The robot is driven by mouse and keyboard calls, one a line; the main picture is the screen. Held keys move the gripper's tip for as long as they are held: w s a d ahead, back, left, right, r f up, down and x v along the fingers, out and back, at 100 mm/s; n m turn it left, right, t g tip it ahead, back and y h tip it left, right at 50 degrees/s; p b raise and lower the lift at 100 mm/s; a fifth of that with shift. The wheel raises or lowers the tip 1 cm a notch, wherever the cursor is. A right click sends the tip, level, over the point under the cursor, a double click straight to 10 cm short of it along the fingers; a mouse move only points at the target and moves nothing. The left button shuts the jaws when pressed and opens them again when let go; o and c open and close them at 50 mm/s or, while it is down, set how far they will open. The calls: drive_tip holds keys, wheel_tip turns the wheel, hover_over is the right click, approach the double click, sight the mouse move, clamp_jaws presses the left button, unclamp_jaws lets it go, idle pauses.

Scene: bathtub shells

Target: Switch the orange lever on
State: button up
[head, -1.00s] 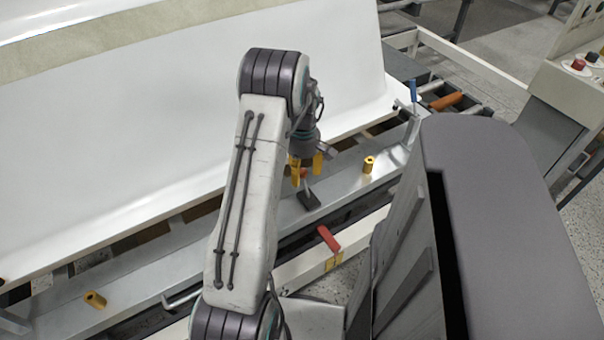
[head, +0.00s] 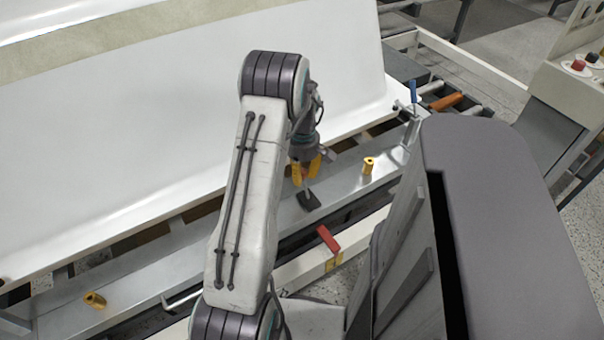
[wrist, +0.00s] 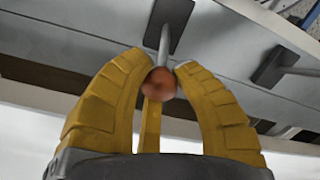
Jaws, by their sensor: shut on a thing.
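The orange lever has a round orange-brown knob (wrist: 160,83) on a thin metal rod, which rises from a dark base plate (wrist: 170,22). In the head view its dark base (head: 308,201) sits on the grey metal rail, and the knob is mostly hidden by the fingers. My gripper (wrist: 158,75) has its yellow fingers closed around the knob. In the head view my gripper (head: 306,170) is just above the lever's base, in front of the white tub shell.
The large white tub shell (head: 180,140) stands behind the rail. Yellow pegs stand on the rail to the right (head: 368,165) and left (head: 95,299). A red handle (head: 327,239) is in front. A second dark plate with a rod (wrist: 272,65) shows in the wrist view.

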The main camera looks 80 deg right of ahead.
clamp_jaws()
drive_tip(key=shift+s+a+r, duration=0.15)
drive_tip(key=shift+s+a, duration=0.05)
drive_tip(key=shift+s+a+r+b, duration=0.15)
drive_tip(key=shift+s+a+b, duration=0.05)
drive_tip(key=shift+s+a, duration=0.35)
drive_tip(key=shift+s+a+r+b, duration=0.15)
drive_tip(key=shift+s+a, duration=0.3)
drive_tip(key=shift+a, duration=0.2)
drive_tip(key=shift+s+a+f+b, duration=0.2)
drive_tip(key=shift+s+a+b, duration=0.1)
drive_tip(key=shift+s+a, duration=0.35)
drive_tip(key=shift+s+a+f+b, duration=0.15)
drive_tip(key=shift+s+a+b, duration=0.15)
drive_tip(key=shift+s+a, duration=0.3)
drive_tip(key=shift+a, duration=0.15)
drive_tip(key=o, duration=0.9)
unclamp_jaws()
